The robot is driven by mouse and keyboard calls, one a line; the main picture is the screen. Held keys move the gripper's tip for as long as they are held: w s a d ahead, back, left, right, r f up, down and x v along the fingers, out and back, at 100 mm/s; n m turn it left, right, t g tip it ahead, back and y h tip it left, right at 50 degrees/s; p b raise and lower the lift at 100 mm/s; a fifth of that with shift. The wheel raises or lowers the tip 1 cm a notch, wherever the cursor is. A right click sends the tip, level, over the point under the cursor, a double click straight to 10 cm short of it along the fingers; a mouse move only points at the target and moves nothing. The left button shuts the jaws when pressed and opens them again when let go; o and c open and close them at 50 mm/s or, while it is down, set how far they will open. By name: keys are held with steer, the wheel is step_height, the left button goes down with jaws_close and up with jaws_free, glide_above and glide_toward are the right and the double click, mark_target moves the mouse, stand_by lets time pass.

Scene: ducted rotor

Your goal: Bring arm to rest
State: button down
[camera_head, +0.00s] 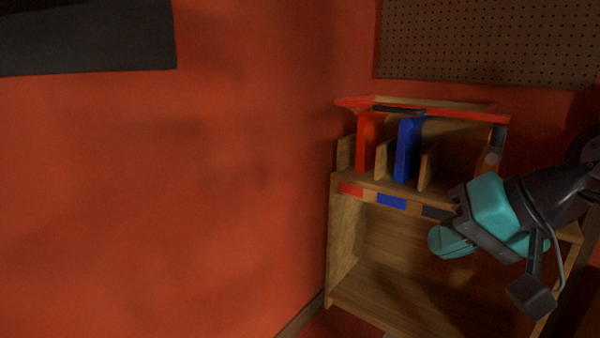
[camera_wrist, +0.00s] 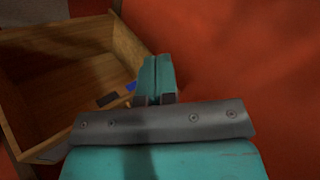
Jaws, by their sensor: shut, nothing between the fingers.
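My gripper (camera_head: 447,238) is teal and dark grey and hangs in front of the right part of the wooden shelf unit (camera_head: 345,240). Its fingers are together with nothing between them. In the wrist view the two teal fingers of my gripper (camera_wrist: 156,76) lie side by side, apart from the shelf unit (camera_wrist: 50,50) behind them. My wrist and arm come in from the right edge of the head view and hide part of the shelf.
A red book (camera_head: 368,142) and a blue book (camera_head: 407,150) stand between wooden dividers on the shelf top. Red and blue labels mark its front edge. An orange-red wall (camera_head: 170,190) closes the left side. A pegboard (camera_head: 490,40) hangs behind.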

steer(key=s+a+n+g+h+p, duration=0.25)
steer(key=s+a+n+g, duration=0.3)
steer(key=s+n, duration=0.5)
step_height(320, 180, up, 37)
steer(key=s+m+p, duration=0.1)
steer(key=p, duration=3.7)
steer(key=shift+d+g, duration=0.25)
steer(key=shift+g, duration=0.2)
steer(key=shift+f+m+y, duration=0.1)
steer(key=shift+m+y, duration=0.15)
